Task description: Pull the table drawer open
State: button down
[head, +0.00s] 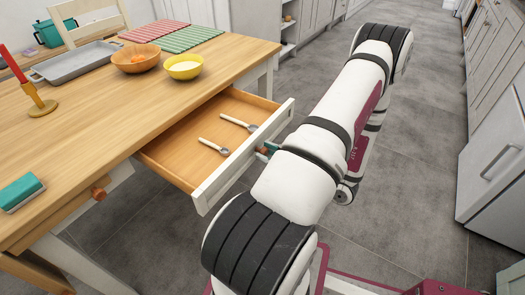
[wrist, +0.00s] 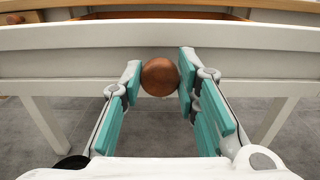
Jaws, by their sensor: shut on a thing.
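The table drawer (head: 240,150) is pulled out from the wooden table (head: 115,100); its inside shows, with two spoons lying on its floor. Its white front panel also spans the wrist view (wrist: 60,65). The round brown drawer knob (wrist: 160,77) is between the teal fingers of my gripper (wrist: 158,82), which is shut on it. In the head view my arm hides most of the gripper; a bit of teal finger and the knob (head: 263,152) show at the drawer front.
On the table stand an orange bowl (head: 135,59), a yellow bowl (head: 184,67), a grey tray (head: 77,63), a red candle in a holder (head: 38,98) and a teal sponge-like block (head: 20,192). A second knob (head: 99,192) sits left of the drawer. Grey floor is clear at right.

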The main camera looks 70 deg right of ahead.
jog(key=shift+s, duration=0.25)
jog(key=c, duration=1.2)
grip_release()
jog(key=shift+c, duration=0.2)
jog(key=v, duration=1.2)
